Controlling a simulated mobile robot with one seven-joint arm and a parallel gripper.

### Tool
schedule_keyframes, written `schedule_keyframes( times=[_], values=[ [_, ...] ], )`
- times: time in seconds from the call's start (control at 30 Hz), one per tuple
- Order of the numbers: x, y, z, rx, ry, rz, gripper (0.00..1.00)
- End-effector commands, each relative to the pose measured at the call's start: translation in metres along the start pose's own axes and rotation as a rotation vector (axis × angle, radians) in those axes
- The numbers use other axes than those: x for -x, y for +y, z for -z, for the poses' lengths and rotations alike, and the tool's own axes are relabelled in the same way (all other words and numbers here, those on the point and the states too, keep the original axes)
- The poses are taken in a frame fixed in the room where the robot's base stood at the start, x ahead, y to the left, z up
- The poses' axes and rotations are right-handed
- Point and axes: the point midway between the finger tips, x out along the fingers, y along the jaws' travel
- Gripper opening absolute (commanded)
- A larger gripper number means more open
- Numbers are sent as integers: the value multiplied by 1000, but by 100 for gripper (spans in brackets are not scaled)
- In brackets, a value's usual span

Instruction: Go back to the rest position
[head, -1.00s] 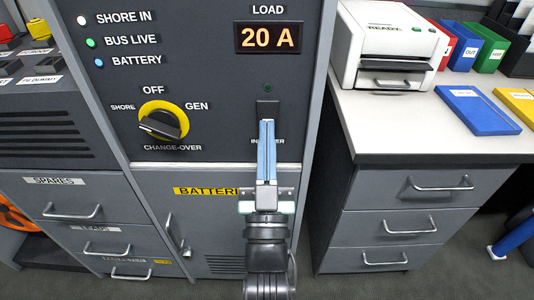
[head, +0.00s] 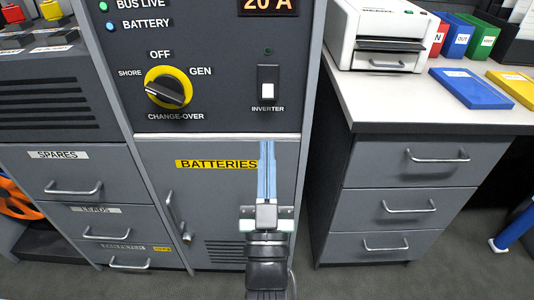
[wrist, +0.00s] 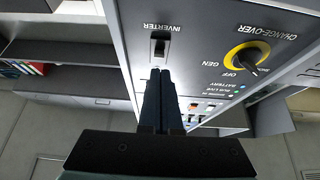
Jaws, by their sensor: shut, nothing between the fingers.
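My gripper (head: 267,146) is shut and empty, its long blue fingers together, in front of the battery cupboard door (head: 225,215) in the head view. Its fingertips are below the inverter switch (head: 267,91), a white rocker in a dark plate, and look apart from it. In the wrist view, which shows the panel upside down, the fingers of my gripper (wrist: 161,72) point toward the inverter switch (wrist: 160,47). My arm hides part of the cupboard door.
The yellow-ringed change-over knob (head: 168,88) is left of the switch. A drawer unit (head: 410,190) stands at the right, with a white printer (head: 380,25) and a blue folder (head: 471,88) on its top. More drawers (head: 75,185) are at the left. Grey floor shows below.

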Motion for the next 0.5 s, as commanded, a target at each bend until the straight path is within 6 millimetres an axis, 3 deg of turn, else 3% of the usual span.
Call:
schedule_keyframes(
  times=[0.43,0.5],
  values=[
    [0,0,0,0,0,0,0],
    [-5,0,8,-1,9,0,0]
  ],
)
